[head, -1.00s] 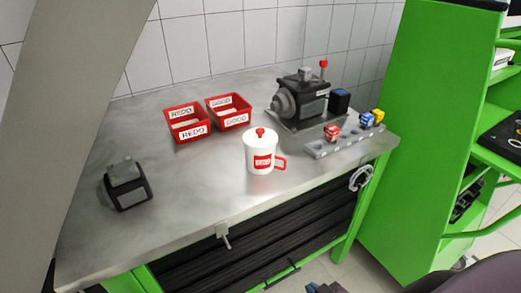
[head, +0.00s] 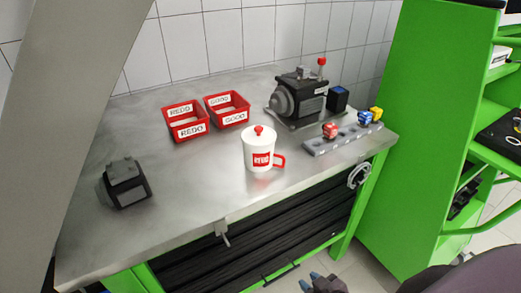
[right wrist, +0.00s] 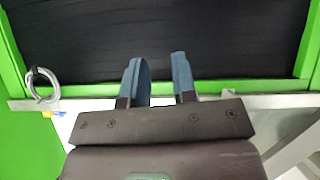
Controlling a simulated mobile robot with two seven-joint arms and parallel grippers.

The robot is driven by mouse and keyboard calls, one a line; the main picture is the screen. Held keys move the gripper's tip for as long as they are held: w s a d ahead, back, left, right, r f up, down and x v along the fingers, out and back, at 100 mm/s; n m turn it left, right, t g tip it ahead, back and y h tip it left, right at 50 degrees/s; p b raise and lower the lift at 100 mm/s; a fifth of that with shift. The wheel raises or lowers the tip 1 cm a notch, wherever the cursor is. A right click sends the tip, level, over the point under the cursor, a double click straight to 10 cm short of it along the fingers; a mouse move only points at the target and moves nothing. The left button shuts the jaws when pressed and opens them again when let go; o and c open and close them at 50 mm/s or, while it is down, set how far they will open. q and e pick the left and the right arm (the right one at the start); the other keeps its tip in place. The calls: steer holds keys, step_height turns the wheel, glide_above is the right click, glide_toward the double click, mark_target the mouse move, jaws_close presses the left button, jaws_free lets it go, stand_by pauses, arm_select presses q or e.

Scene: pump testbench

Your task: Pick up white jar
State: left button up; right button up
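The white jar (head: 259,151) stands upright on the metal table (head: 190,205), near its front edge. It has a red lid knob, a red label and a red handle on its right. My right gripper (head: 322,283) is low at the bottom of the head view, in front of and below the table edge, well apart from the jar. In the right wrist view its two blue fingers (right wrist: 158,78) stand apart with nothing between them. The jar does not show there. My left gripper is not in view.
Red REDO (head: 187,132) and GOOD (head: 235,117) bins stand behind the jar. A pump (head: 296,98) stands behind right, a grey rack (head: 345,140) with coloured parts to the right. A dark block (head: 125,185) sits left. The front edge carries a clamp (head: 222,230).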

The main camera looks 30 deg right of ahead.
mark_target(265, 151)
steer(key=shift+o, duration=1.1)
steer(key=w+d+r+n+t+y+p, duration=0.1)
steer(key=w+d+r+n+t+p, duration=0.1)
steer(key=w+d+r+n, duration=0.2)
steer(key=w+r+n, duration=0.3)
steer(key=w+r, duration=0.3)
steer(key=r, duration=0.2)
steer(key=shift+w+d+y, duration=0.15)
steer(key=shift+y, duration=0.25)
steer(key=w+d+r+n+p, duration=0.15)
steer(key=r+n, duration=0.45)
steer(key=n, duration=0.8)
steer(key=w+d+r+n+p, duration=0.1)
steer(key=w+d+r+n, duration=0.3)
steer(key=n, duration=1.1)
steer(key=w, duration=0.1)
steer(key=w+a, duration=0.1)
steer(key=w, duration=0.1)
steer(key=w+a+f, duration=0.1)
steer(key=shift+w+b, duration=0.4)
steer(key=x, duration=0.4)
steer(key=shift+w+a+f, duration=0.1)
steer(key=shift+w+f, duration=0.05)
steer(key=shift+w, duration=0.15)
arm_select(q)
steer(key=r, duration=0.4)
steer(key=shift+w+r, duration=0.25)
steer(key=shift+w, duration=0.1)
arm_select(e)
steer(key=shift+w, duration=0.15)
